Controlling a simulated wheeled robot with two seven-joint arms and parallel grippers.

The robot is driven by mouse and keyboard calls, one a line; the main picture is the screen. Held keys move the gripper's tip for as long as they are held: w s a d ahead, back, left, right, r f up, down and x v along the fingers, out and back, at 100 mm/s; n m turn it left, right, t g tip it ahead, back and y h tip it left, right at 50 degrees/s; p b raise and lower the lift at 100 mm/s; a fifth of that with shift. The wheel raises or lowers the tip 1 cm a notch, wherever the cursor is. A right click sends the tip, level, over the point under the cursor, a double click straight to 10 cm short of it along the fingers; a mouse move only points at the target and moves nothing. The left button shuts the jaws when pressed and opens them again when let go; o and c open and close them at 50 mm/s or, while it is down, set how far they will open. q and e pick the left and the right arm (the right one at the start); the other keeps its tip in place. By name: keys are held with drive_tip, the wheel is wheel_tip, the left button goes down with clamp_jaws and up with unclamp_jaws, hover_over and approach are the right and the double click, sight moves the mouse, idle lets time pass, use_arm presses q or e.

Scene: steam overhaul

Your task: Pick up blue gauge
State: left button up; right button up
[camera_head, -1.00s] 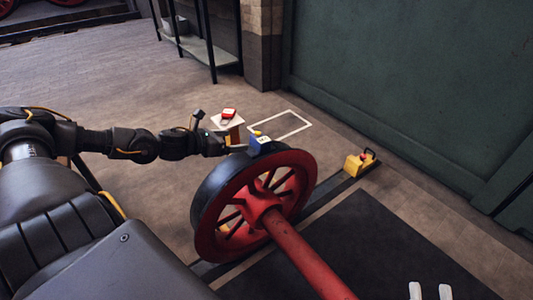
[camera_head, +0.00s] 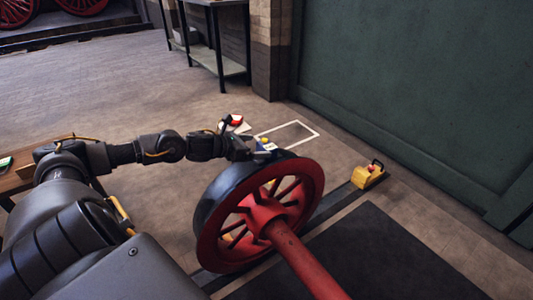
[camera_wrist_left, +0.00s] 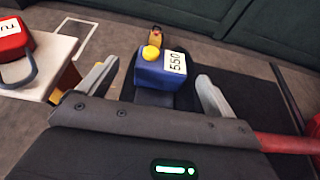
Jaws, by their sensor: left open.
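The blue gauge (camera_wrist_left: 160,72) is a small blue block with a yellow knob on top and a white label reading 550. In the head view the blue gauge (camera_head: 266,146) is at the top of the red-spoked wheel (camera_head: 312,190), partly hidden behind my gripper. My left gripper (camera_head: 262,151) is at the wheel's upper rim. In the left wrist view my gripper (camera_wrist_left: 156,78) is open, with one grey finger on each side of the gauge. Gaps show between the gauge and both fingers. My right gripper is out of view.
A red labelled block (camera_wrist_left: 12,40) stands on a white-topped stand (camera_wrist_left: 55,55) left of my gripper. A yellow block (camera_head: 367,177) with a red knob is on the rail at right. A red axle (camera_head: 305,265) runs forward from the wheel. A green wall (camera_head: 410,90) stands behind.

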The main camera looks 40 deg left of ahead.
sight(262, 146)
use_arm(q)
drive_tip(key=shift+b+x, duration=0.45)
drive_tip(key=shift+x, duration=2.1)
drive_tip(key=shift+d+f, duration=0.1)
drive_tip(key=shift+d, duration=0.05)
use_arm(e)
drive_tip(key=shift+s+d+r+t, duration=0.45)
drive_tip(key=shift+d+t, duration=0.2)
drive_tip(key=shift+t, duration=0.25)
use_arm(q)
drive_tip(key=c, duration=1.2)
drive_tip(key=shift+c, duration=0.7)
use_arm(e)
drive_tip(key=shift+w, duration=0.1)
